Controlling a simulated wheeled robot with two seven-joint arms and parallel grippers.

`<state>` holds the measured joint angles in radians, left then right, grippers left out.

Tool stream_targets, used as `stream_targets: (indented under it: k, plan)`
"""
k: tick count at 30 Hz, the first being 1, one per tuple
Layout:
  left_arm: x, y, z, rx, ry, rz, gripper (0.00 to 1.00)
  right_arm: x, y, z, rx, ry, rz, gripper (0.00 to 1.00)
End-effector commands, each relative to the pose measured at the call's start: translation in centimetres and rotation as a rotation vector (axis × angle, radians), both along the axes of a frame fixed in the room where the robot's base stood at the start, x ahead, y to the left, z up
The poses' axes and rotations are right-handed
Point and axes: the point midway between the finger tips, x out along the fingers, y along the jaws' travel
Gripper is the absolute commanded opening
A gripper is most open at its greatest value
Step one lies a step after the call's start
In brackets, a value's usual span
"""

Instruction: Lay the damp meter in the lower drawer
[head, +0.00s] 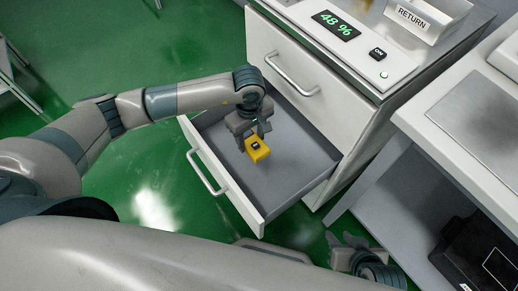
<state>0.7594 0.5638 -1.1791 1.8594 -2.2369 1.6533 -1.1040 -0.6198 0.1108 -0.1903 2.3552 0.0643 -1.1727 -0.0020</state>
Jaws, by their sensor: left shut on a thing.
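The damp meter (258,151) is a small yellow block with a dark display on its top. My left gripper (251,138) is shut on it and holds it over the open lower drawer (291,185). The drawer is pulled out, with a grey, empty-looking inside and a white front with a bar handle. I cannot tell whether the meter touches the drawer floor. My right gripper (346,243) is low at the bottom, right of the drawer and apart from it; its fingers appear spread and I see nothing between them.
The upper drawer (318,84) above is closed and has a bar handle. The cabinet top carries a display reading 48 % (336,25), an ON button (377,54) and a RETURN tray (413,19). A white bench (450,125) with a dark box (480,250) below stands at right.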

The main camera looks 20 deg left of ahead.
Motion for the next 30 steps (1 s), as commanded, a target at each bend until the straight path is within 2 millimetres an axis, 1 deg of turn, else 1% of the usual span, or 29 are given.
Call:
stream_targets:
  k: [1,3,7,11,21,23,30]
  plan:
    - [-0.2,0.0,-0.9,0.001,0.004,0.000,0.24,0.0,0.0,-0.1,0.001,-0.002,0.000,0.31]
    - [-0.1,-0.1,-2.1,0.000,0.004,0.002,0.24,0.1,0.1,-0.1,0.004,-0.005,0.001,0.31]
    - [-0.1,0.0,-3.8,0.000,0.002,0.001,0.24,0.2,0.2,0.0,0.008,-0.013,0.001,0.31]
    - [0.0,0.0,-4.6,0.000,0.001,0.001,0.24,0.3,0.3,0.1,0.011,-0.020,0.000,0.31]
    - [-0.1,0.0,-4.8,0.000,0.001,0.000,0.24,0.3,0.4,0.1,0.012,-0.020,0.002,0.31]
    - [-0.1,0.0,-5.3,0.000,0.002,0.000,0.24,0.3,0.4,0.0,0.013,-0.021,0.002,0.31]
    - [-0.1,-0.1,-8.0,0.000,0.003,0.000,0.24,0.3,0.7,0.0,0.022,-0.029,0.004,0.31]
